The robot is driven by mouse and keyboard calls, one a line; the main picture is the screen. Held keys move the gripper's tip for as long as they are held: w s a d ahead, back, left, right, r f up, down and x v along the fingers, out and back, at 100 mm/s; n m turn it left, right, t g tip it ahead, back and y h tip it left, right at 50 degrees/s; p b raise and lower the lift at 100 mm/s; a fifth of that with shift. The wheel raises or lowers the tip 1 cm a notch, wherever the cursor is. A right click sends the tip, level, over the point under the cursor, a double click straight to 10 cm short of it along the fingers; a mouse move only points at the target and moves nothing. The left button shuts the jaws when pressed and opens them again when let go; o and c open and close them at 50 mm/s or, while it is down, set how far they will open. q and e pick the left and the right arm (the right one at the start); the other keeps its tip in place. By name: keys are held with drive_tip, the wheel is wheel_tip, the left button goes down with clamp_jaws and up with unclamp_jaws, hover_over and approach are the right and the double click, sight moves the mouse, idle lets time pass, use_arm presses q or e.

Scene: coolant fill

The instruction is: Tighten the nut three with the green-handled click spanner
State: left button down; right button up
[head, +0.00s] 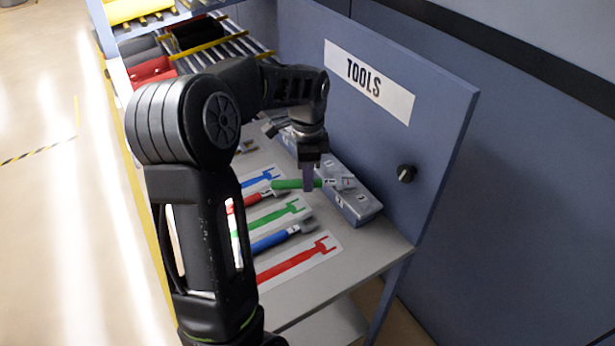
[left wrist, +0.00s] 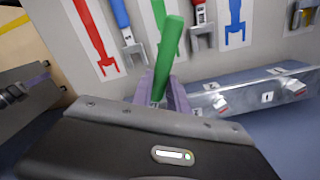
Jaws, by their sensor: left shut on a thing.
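The green-handled click spanner (head: 288,184) is held by my left gripper (head: 308,178), above the tool table. Its green handle (left wrist: 168,50) rises between the purple fingers (left wrist: 160,95) in the left wrist view, and its lower part is hidden by the gripper. A long grey metal block (head: 360,207) with small fittings and number labels lies along the back panel, close behind and right of the gripper; it also shows in the left wrist view (left wrist: 245,100). Which fitting is nut three I cannot tell.
A back panel with a TOOLS sign (head: 369,82) and a black knob (head: 406,173) stands behind. A roller rack (head: 215,50) with bins is at upper left.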

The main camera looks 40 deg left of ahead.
use_arm(q)
drive_tip(key=shift+r+p, duration=1.2)
drive_tip(key=shift+r, duration=1.45)
drive_tip(key=shift+f, duration=0.15)
